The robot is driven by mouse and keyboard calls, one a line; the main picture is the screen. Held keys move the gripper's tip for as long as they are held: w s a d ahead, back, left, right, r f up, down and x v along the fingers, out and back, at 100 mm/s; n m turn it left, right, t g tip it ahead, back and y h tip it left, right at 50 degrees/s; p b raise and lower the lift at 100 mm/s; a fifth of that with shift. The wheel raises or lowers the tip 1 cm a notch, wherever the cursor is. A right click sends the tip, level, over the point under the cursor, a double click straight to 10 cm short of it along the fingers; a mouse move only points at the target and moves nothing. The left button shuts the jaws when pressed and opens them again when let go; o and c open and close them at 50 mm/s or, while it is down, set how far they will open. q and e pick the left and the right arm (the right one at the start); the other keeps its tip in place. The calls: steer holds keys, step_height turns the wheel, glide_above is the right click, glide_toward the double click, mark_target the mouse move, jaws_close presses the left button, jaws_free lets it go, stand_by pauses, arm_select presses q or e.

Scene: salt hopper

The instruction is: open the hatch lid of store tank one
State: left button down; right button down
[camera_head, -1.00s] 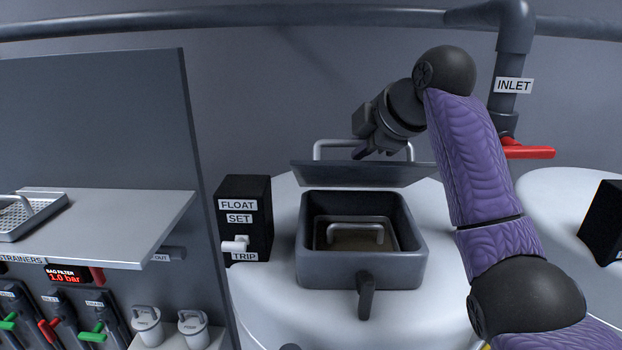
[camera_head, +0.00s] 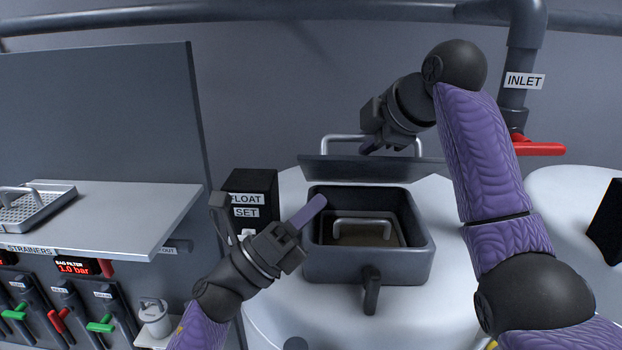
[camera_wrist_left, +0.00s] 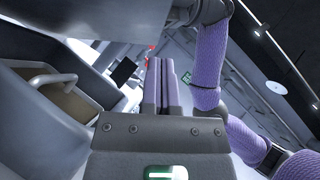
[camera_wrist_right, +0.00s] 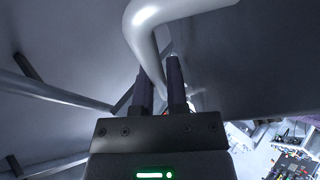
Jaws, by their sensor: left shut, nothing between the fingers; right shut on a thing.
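The grey hatch lid (camera_head: 385,170) of the store tank stands raised at the back of the square hatch opening (camera_head: 314,262). A pale bar handle (camera_head: 342,138) is on the lid's far side. My right gripper (camera_head: 370,146) is shut on that handle; the handle (camera_wrist_right: 145,45) runs between its fingers in the right wrist view. My left gripper (camera_head: 314,206) is shut and empty, its purple fingers at the left rim of the hatch. Whether they touch the rim I cannot tell. Inside the hatch is a tray with a bar handle (camera_head: 362,222).
A black float box (camera_head: 252,184) stands left of the hatch, partly hidden by my left arm. A dark latch lever (camera_head: 371,290) hangs at the hatch front. A shelf (camera_head: 140,218) with a strainer tray (camera_head: 32,210) is left. An inlet pipe with a red lever (camera_head: 540,149) stands right.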

mark_target(317, 161)
arm_select(q)
steer(key=shift+w+r, duration=0.6)
steer(key=shift+r, duration=0.2)
steer(key=shift+w+r, duration=0.55)
steer(key=shift+r, duration=0.25)
steer(key=shift+w+a+r, duration=0.1)
steer(key=shift+w+r, duration=0.1)
steer(key=shift+r, duration=0.15)
steer(key=shift+w+a+r, duration=0.1)
steer(key=shift+w+r, duration=0.15)
arm_select(e)
steer(key=shift+w+a+f, duration=0.1)
steer(key=shift+f, duration=0.1)
steer(key=c, duration=0.6)
jaws_free()
steer(key=shift+c, duration=0.2)
